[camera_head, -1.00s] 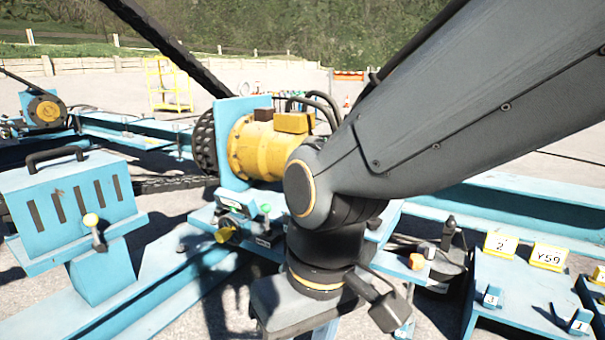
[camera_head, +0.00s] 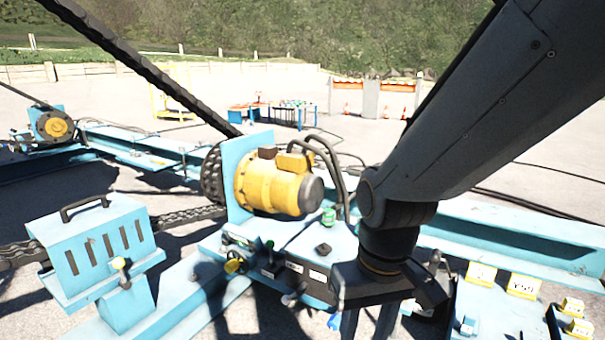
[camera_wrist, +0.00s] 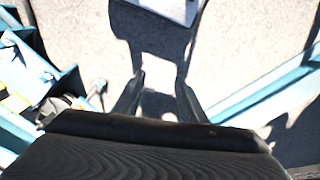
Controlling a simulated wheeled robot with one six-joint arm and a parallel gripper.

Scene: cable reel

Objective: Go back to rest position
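My gripper (camera_wrist: 162,90) shows in the wrist view with its two fingers apart. In the head view my arm comes down from the upper right, and my gripper (camera_head: 368,325) hangs at the bottom edge, partly cut off by the frame. It is in front of the blue control panel (camera_head: 292,262), to the right of its levers. I cannot tell from this view whether it touches the panel.
A yellow motor (camera_head: 268,184) stands behind the panel. A blue slotted box (camera_head: 100,245) with a black handle is at left. Yellow numbered blocks (camera_head: 480,273) sit on a blue bench at right. A blue beam (camera_head: 510,240) runs behind. Open pavement lies further back.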

